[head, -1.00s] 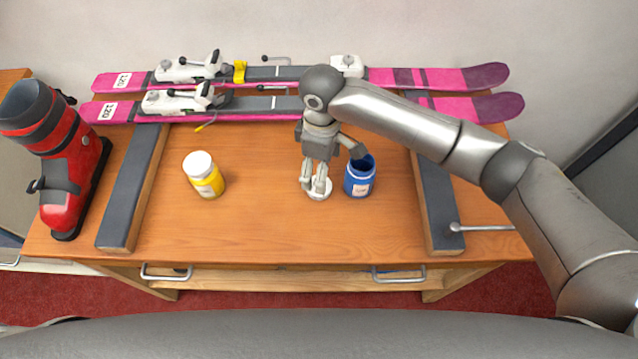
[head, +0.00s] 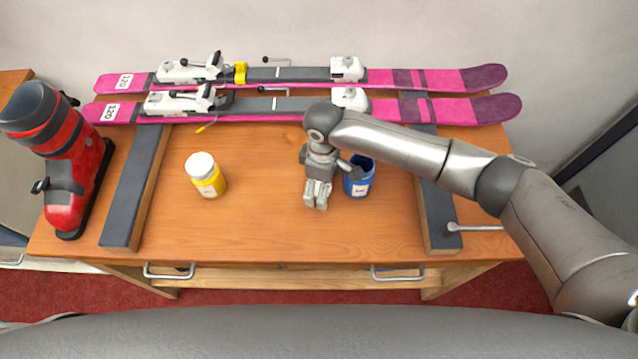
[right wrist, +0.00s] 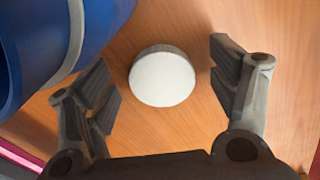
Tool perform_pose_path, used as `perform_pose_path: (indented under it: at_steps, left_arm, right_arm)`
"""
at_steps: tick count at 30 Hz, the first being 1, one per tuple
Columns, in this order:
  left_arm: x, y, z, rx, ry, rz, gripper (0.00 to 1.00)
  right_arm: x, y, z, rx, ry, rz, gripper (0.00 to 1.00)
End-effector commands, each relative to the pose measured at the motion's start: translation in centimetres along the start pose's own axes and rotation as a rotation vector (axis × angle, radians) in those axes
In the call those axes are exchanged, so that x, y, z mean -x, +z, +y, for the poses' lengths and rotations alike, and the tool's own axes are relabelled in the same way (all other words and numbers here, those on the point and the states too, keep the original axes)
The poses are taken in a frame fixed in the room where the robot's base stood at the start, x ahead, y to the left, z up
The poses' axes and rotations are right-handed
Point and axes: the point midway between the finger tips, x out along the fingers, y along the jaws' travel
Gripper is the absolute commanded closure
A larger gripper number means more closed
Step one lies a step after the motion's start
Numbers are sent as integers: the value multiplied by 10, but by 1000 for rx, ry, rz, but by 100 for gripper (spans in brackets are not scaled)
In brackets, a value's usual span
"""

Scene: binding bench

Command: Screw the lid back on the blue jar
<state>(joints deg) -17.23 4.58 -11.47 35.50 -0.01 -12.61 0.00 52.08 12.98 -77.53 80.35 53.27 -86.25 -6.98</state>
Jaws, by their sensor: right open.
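The blue jar (head: 359,178) stands upright and open on the bench, with a white label and a dark mouth. Its side shows large at the upper left of the right wrist view (right wrist: 60,40). A round white lid (right wrist: 162,78) with a grey rim lies flat on the wood beside the jar. My right gripper (head: 317,202) is over the lid, left of the jar, and hides the lid in the head view. In the right wrist view its open fingers (right wrist: 164,85) stand on either side of the lid, with gaps. My left gripper is not in view.
A yellow jar with a white lid (head: 205,176) stands left on the bench. Pink skis (head: 450,108) lie across the back. Dark-topped supports (head: 132,190) flank the work area, and a red ski boot (head: 68,175) stands far left. The front middle is clear.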

Motion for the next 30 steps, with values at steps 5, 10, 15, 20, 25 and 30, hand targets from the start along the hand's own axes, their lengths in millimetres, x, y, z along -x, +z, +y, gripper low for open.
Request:
perform_pose_path:
  at_steps: [5, 10, 15, 20, 25, 30]
  left_arm:
    - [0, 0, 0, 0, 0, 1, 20]
    - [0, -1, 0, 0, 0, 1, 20]
    - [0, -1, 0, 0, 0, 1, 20]
    - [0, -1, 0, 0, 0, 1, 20]
    - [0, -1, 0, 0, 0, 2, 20]
    - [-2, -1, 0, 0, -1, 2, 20]
  right_arm:
    - [0, 0, 0, 1, 0, 0, 20]
    - [0, 0, 0, 1, 0, 0, 30]
    - [0, 0, 0, 1, 0, 0, 50]
    - [0, 0, 0, 1, 0, 0, 53]
    - [0, 0, 0, 1, 0, 0, 53]
    - [4, 0, 0, 0, 1, 1, 53]
